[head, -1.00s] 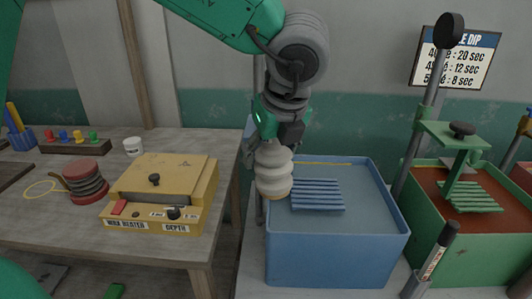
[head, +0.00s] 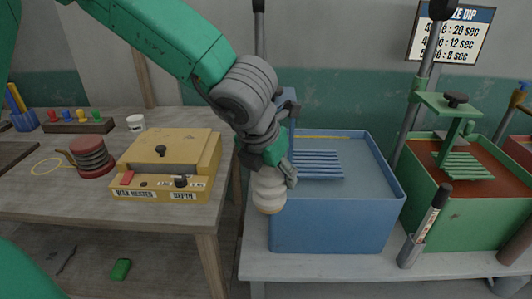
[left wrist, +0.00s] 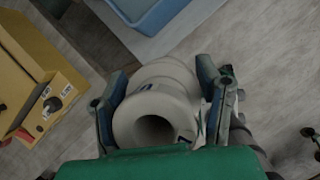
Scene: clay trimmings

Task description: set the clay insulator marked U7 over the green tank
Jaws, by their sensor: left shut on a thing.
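My left gripper (head: 272,166) is shut on a pale, ribbed clay insulator (head: 268,192), which hangs below the fingers. In the left wrist view the gripper (left wrist: 162,80) has a finger on each side of the insulator (left wrist: 150,108), whose round hole faces the camera. Dark marks show on its side, but I cannot read them. In the head view it is at the left front corner of the blue tank. The green tank (head: 462,222) stands farther right, with reddish-brown liquid and a green slatted rack inside. My right gripper is not in view.
The blue tank (head: 335,225), with a blue slatted rack, lies between the insulator and the green tank. A grey holder with a dark-capped marker (head: 428,222) stands before the tanks. A yellow heater box (head: 168,165) sits on the wooden table at left.

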